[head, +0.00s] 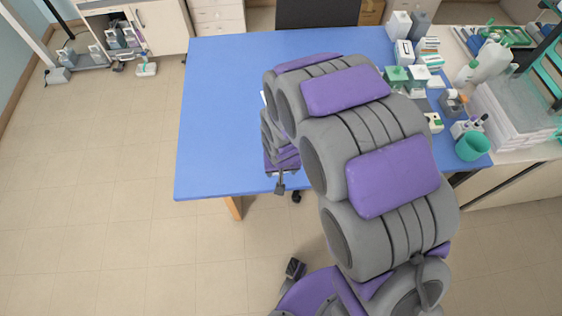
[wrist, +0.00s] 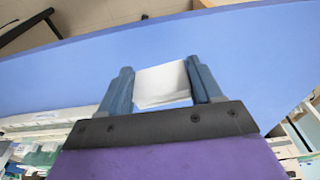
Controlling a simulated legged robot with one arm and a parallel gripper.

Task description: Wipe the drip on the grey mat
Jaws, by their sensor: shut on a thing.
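In the wrist view my gripper (wrist: 160,67) is shut on a white block-like thing (wrist: 162,86), held between its two blue-grey fingers. I cannot tell whether it is a folded wipe or a sponge. Behind it is the blue tabletop (wrist: 60,75), and I cannot tell whether the white thing touches it. In the head view my own grey and purple arm hides the gripper. A small white sliver shows at the arm's left edge there, too small to identify. I see neither the grey mat nor the drip in either view; my arm covers part of the table.
The left part of the blue table (head: 220,110) is bare. At its right stand several white and green boxes (head: 396,78) and a green cup (head: 472,146). A side bench with a wash bottle (head: 467,71) and a clear bin (head: 515,110) adjoins on the right. The floor at left is open.

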